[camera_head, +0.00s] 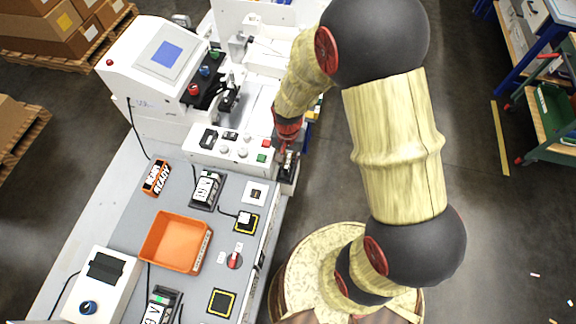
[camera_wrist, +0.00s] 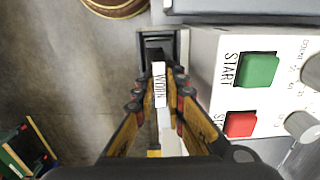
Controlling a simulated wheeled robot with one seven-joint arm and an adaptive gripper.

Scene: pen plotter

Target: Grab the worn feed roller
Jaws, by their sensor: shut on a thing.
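The worn feed roller shows in the wrist view as a white piece with a label reading "WORN" (camera_wrist: 160,80). It is between the fingers of my gripper (camera_wrist: 160,98), which is shut on it. Just beyond the fingertips is a dark slot or holder (camera_wrist: 157,42) at the side of the white control panel. I cannot tell whether the roller is still inside it. In the head view my gripper (camera_head: 286,152) points down at the panel's right end, and its fingers hide most of the roller.
The white panel with a green START button (camera_wrist: 257,70) and a red button (camera_wrist: 240,124) is close on the right in the wrist view. Open floor lies right of the bench.

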